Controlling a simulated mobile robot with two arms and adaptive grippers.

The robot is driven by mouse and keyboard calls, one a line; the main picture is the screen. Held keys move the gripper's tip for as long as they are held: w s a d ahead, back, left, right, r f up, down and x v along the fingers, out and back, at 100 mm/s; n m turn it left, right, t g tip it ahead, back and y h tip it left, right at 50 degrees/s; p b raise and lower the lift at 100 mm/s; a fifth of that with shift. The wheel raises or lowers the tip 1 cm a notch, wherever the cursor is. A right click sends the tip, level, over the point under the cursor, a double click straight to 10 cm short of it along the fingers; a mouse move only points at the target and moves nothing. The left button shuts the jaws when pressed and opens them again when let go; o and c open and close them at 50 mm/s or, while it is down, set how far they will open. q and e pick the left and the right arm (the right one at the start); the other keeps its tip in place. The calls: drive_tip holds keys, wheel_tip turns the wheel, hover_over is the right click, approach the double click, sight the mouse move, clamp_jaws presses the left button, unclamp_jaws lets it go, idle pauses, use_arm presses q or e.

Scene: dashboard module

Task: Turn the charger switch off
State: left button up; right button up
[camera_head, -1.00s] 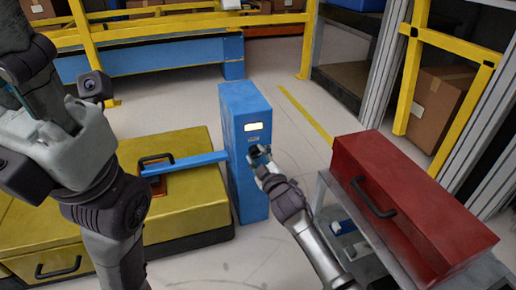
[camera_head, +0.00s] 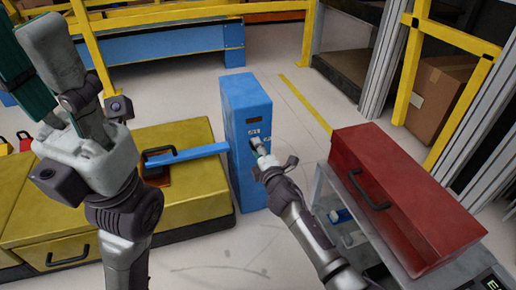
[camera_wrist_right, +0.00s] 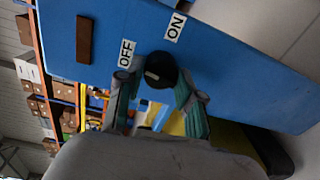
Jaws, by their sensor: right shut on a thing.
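The blue charger post (camera_head: 243,105) stands upright in the middle of the head view, with a dark display near its top. Its black round switch knob (camera_wrist_right: 160,68) shows in the right wrist view, between an OFF label (camera_wrist_right: 127,53) and an ON label (camera_wrist_right: 175,27). The pale mark on the knob lies on the side toward OFF. My right gripper (camera_head: 257,144) is at the post's front face; in the wrist view its fingers (camera_wrist_right: 157,86) are shut on the knob, one on each side. My left gripper (camera_head: 42,65) is raised at the upper left, away from the post; its finger gap is unclear.
A blue arm (camera_head: 190,157) runs from the post onto a yellow box (camera_head: 195,205) at left. A red case (camera_head: 400,190) lies on a grey cart (camera_head: 325,195) at right, near my right forearm. The floor behind the post is open.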

drive_tip(key=shift+n, duration=1.1)
drive_tip(key=o, duration=1.2)
drive_tip(key=shift+c, duration=0.2)
drive_tip(key=v, duration=1.2)
drive_tip(key=shift+s+a, duration=0.1)
drive_tip(key=shift+a, duration=0.1)
